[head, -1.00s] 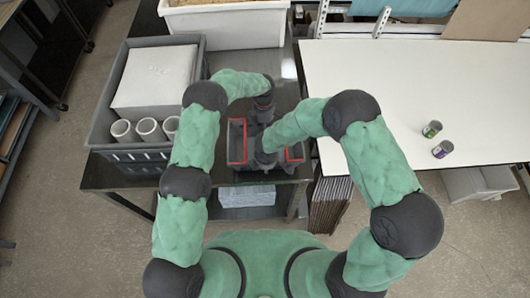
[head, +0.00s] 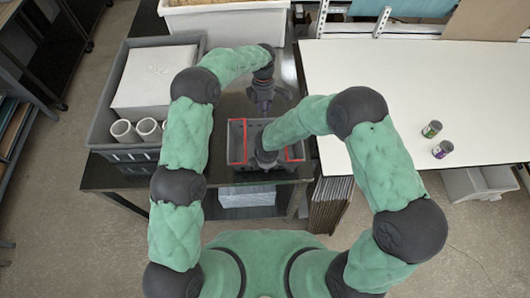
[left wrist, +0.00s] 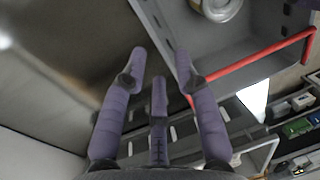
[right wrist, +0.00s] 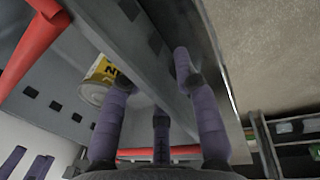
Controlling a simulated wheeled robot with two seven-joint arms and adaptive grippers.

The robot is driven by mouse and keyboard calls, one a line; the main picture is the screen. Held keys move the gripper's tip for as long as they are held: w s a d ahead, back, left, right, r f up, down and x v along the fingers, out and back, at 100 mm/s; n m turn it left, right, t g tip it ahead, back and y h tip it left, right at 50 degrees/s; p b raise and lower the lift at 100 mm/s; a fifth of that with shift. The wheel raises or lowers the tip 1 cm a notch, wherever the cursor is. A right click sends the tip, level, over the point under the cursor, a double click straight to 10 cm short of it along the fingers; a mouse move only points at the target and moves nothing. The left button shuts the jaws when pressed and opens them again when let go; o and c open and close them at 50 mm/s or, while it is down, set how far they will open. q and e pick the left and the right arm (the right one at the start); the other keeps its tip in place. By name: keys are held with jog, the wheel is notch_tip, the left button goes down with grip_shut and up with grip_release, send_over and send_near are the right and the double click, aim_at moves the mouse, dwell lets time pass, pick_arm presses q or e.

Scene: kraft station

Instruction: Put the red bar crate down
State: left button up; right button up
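The red bar crate (head: 237,141), a grey bin with red bars at its sides, stands on the dark table (head: 180,176). In the left wrist view its grey wall and a red bar (left wrist: 255,63) show at the right. My left gripper (left wrist: 160,52) is open and empty, just outside the crate's wall; in the head view it is at the crate's far side (head: 262,106). My right gripper (right wrist: 152,65) is open, with its fingers on either side of a crate wall (right wrist: 150,75). My right arm hides part of the crate in the head view.
A can with a yellow label (right wrist: 97,82) is inside the crate. A grey bin (head: 128,152) with white cups stands to its left, a white bin (head: 225,22) behind. Two small cans (head: 437,141) stand on the white table (head: 380,85) at right.

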notch_tip(320, 180, up, 10)
jog(key=s, duration=0.1)
jog(key=shift+s, duration=0.25)
dwell(0.4)
